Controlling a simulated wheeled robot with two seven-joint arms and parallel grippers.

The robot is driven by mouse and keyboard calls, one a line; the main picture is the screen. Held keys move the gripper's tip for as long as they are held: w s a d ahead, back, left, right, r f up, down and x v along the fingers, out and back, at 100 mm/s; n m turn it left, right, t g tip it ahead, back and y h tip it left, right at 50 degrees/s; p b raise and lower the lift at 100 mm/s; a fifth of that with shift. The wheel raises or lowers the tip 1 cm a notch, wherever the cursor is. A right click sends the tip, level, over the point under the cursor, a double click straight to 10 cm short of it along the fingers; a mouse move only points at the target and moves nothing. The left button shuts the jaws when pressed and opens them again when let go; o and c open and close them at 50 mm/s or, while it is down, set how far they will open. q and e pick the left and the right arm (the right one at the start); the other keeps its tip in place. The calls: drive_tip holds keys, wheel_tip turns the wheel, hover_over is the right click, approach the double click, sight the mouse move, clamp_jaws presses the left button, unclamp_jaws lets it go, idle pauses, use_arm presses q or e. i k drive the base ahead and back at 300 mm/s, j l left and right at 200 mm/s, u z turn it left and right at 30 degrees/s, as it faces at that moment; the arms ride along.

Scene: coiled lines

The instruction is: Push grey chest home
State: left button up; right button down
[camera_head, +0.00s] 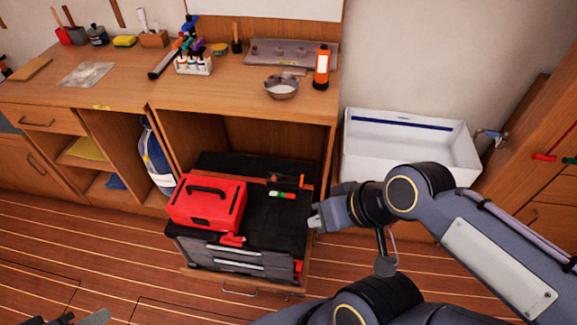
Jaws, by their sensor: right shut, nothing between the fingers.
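The grey chest (240,262), dark with grey drawer fronts and red catches, stands part-way out of the open bay under the wooden counter. Its back part is inside the bay. A red toolbox (206,203) with a black handle sits on its lid. My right gripper (315,217) is shut and empty, beside the chest's right edge near lid height; I cannot tell whether it touches. A tip of my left gripper (92,318) shows at the bottom left edge; its jaws are mostly out of frame.
A green and white marker (282,195) and small red and dark items lie on the lid. A wooden front with a handle (240,292) shows below the chest. A white sink (412,145) is right of the bay. The foreground floor is clear.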

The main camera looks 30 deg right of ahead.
sight(275, 218)
drive_tip(key=k+z, duration=0.25)
drive_tip(key=k, duration=0.15)
drive_tip(key=l+z, duration=0.2)
drive_tip(key=z, duration=0.2)
drive_tip(key=i+l+z, duration=0.1)
drive_tip(key=z, duration=0.35)
